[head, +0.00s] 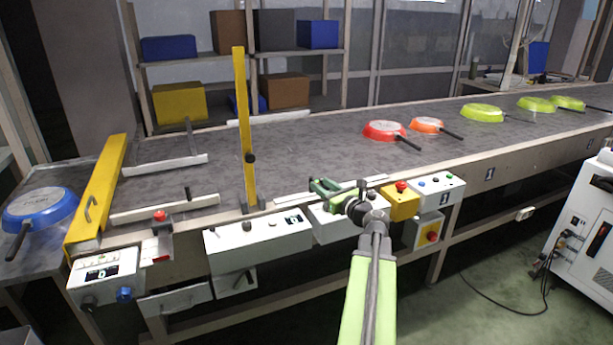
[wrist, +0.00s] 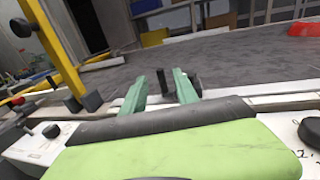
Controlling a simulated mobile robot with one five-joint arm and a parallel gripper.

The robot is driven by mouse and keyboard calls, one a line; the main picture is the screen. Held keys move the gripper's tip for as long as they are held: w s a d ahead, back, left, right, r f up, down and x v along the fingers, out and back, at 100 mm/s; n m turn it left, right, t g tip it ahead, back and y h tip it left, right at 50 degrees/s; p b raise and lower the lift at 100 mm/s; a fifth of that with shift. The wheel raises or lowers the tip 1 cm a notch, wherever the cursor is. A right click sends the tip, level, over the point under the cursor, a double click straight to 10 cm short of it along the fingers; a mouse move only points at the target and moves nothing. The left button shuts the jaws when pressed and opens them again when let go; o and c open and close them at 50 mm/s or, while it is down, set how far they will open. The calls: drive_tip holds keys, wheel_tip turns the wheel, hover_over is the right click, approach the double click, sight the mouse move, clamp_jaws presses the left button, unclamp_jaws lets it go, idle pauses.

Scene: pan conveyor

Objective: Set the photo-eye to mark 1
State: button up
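My gripper (head: 323,188) is over the front edge of the belt, above the white rail and control boxes. In the wrist view its two green fingers (wrist: 163,88) are apart. A small dark upright piece (wrist: 162,84) shows between them, and another dark piece (wrist: 195,86) shows just right of the right finger. I cannot tell whether the fingers touch either piece. I cannot tell for sure which part is the photo-eye; no mark 1 on the rail is readable. A white box with knobs and a small display (head: 258,242) hangs left of my gripper.
A yellow post (head: 244,120) and a yellow gate bar (head: 97,190) stand to the left. A blue pan (head: 40,208) lies at the far left. A red pan (head: 385,131), an orange pan (head: 426,125) and several green pans lie on the belt (head: 330,150). A yellow button box (head: 400,203) is close on the right.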

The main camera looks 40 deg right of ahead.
sight(310, 176)
drive_tip(key=w, duration=0.3)
drive_tip(key=w+d, duration=0.1)
drive_tip(key=w, duration=0.5)
drive_tip(key=shift+w+d, duration=0.35)
drive_tip(key=shift+d, duration=0.05)
drive_tip(key=shift+c, duration=0.5)
clamp_jaws()
